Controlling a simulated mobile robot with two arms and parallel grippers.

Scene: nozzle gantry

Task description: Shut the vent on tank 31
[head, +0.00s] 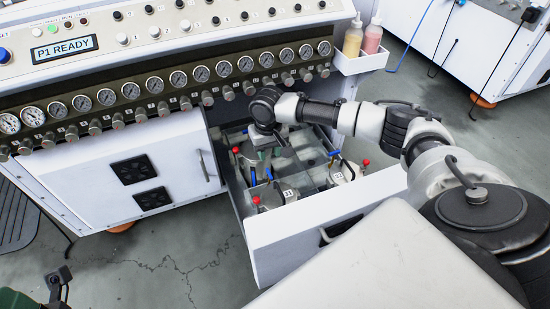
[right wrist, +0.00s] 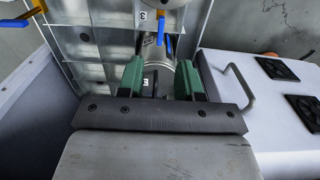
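An open drawer (head: 300,228) holds several metal tanks with red knobs and blue levers. The front tank (head: 283,196) and right tank (head: 343,172) carry small labels I cannot read surely; I cannot tell which is tank 31. My right gripper (head: 262,155) points down into the drawer over the back-left tank (head: 243,166). In the right wrist view its green fingers (right wrist: 161,82) are apart, with a labelled metal tank surface (right wrist: 155,78) showing beyond the gap. A blue lever (right wrist: 161,28) shows just above the fingers, apart from them.
A panel with a row of gauges (head: 178,78) and knobs overhangs the drawer's back. A white cabinet door (head: 155,175) with a handle stands left of the drawer. A side rack (head: 362,62) holds two bottles. The floor at front left is mostly clear.

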